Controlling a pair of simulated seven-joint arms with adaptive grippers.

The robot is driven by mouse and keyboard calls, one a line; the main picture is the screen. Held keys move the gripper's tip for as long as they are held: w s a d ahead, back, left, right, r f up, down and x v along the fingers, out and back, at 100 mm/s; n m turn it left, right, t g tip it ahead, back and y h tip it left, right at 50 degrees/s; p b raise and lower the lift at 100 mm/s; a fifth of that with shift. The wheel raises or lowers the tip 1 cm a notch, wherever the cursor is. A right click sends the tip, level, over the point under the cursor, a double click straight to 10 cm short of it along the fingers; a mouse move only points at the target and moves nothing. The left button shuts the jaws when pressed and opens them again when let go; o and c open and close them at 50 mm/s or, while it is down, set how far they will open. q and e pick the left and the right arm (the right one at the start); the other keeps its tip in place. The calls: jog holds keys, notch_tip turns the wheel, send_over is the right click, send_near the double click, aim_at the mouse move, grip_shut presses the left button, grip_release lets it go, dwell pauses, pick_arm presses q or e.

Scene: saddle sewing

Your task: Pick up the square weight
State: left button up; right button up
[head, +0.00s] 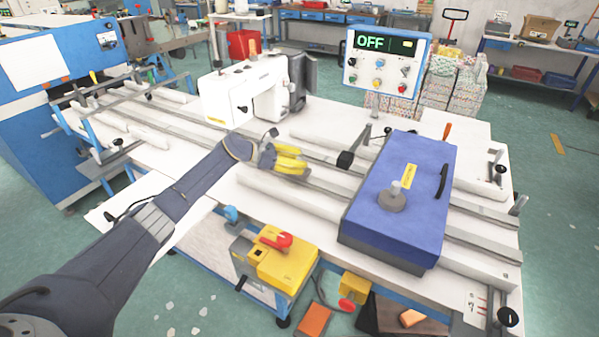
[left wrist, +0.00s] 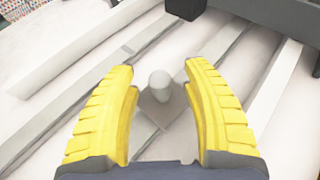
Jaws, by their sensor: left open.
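The square weight (left wrist: 161,88) shows in the left wrist view as a pale rounded knob on a grey, square-looking base. In the head view I cannot make out this weight near the gripper. My right gripper is not in view.
A blue box (head: 423,180) with another grey knobbed weight (head: 392,199) on it stands to the right. A black block (head: 345,160) lies between gripper and box. A white sewing machine (head: 245,92) stands behind, beside a control panel (head: 386,62) reading OFF. Long rails cross the table.

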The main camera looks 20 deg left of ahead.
pick_arm(q)
jog(key=shift+w+d+f, duration=0.1)
jog(key=shift+w+d, duration=0.05)
jog(key=shift+d, duration=0.05)
jog(key=shift+c, duration=0.5)
grip_shut()
